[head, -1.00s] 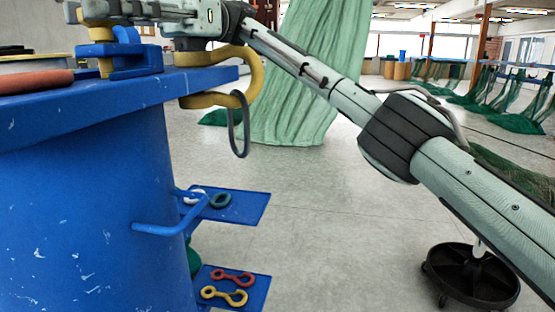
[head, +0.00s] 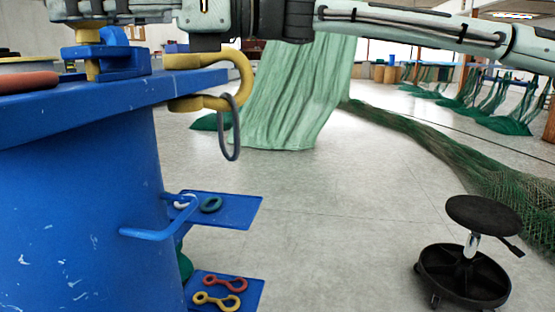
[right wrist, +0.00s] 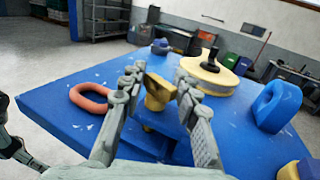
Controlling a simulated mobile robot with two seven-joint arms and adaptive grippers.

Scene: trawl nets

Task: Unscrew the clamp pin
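The clamp pin is yellow with a crossbar head; in the right wrist view the clamp pin (right wrist: 157,92) stands between my fingers. In the head view the pin's lower part (head: 88,38) shows upright beside the blue clamp body (head: 125,62) on the blue bench (head: 110,110). My right gripper (right wrist: 158,80) is open, with one finger on each side of the pin head; I cannot tell whether either touches it. In the head view my right gripper (head: 75,10) is partly cut by the top edge, above the clamp.
An orange ring (right wrist: 92,98), a yellow disc with a black knob (right wrist: 210,80) and a blue block (right wrist: 275,106) lie on the bench. A yellow hook (head: 243,75) with a grey ring hangs over its edge. A black stool (head: 483,214) stands right on open floor.

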